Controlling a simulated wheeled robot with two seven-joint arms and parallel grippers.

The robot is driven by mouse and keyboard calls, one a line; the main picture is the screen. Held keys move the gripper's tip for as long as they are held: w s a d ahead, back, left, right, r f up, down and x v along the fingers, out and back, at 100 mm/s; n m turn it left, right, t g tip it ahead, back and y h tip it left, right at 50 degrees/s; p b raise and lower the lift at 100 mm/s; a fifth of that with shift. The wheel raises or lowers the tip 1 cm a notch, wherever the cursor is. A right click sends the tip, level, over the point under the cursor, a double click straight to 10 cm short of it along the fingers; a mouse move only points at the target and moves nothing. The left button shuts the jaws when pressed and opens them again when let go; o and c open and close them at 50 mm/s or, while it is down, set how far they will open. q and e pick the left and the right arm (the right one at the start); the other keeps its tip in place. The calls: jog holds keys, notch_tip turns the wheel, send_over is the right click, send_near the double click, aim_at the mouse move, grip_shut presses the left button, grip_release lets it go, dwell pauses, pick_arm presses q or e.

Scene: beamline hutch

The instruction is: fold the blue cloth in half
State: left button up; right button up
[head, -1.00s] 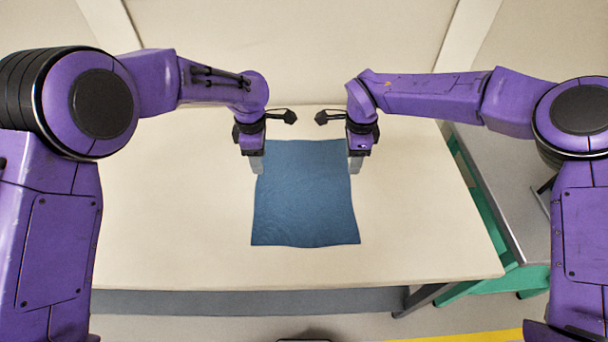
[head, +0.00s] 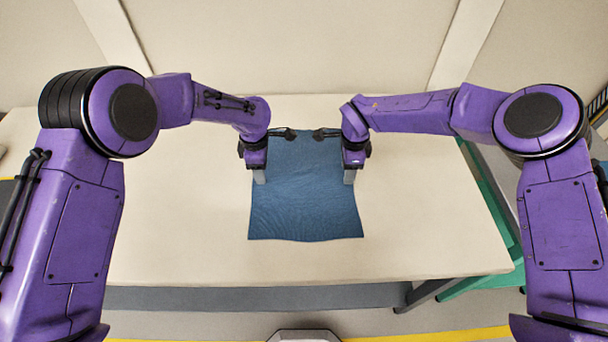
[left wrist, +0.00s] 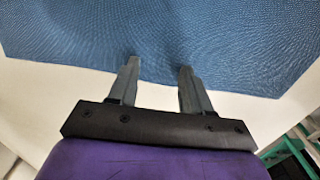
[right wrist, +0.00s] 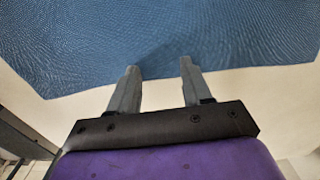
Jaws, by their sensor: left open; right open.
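The blue cloth (head: 305,210) lies spread out flat on the pale table (head: 180,220), with its far part partly hidden by my grippers. My left gripper (head: 259,176) is open at the cloth's left side, pointing down. My right gripper (head: 349,176) is open at its right side, also pointing down. In the left wrist view, the fingertips (left wrist: 159,68) are apart and overlap the cloth's edge (left wrist: 220,50). In the right wrist view, the fingertips (right wrist: 159,70) are likewise apart over the cloth's edge (right wrist: 230,40). I cannot tell whether they touch the cloth.
The table is clear around the cloth. A pale wall (head: 290,50) stands behind it. A green-framed bench (head: 490,200) adjoins the table on the right. A yellow line (head: 430,335) runs along the floor in front.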

pick_arm(q)
jog(key=shift+f+b, duration=0.3)
jog(key=shift+c, duration=0.2)
pick_arm(e)
jog(key=shift+f, duration=0.3)
jog(key=shift+c, duration=0.2)
pick_arm(q)
jog(key=shift+r, duration=0.15)
jog(key=shift+c, duration=1.2)
pick_arm(e)
jog(key=shift+r, duration=0.15)
jog(key=shift+c, duration=1.2)
pick_arm(q)
grip_shut()
pick_arm(e)
grip_shut()
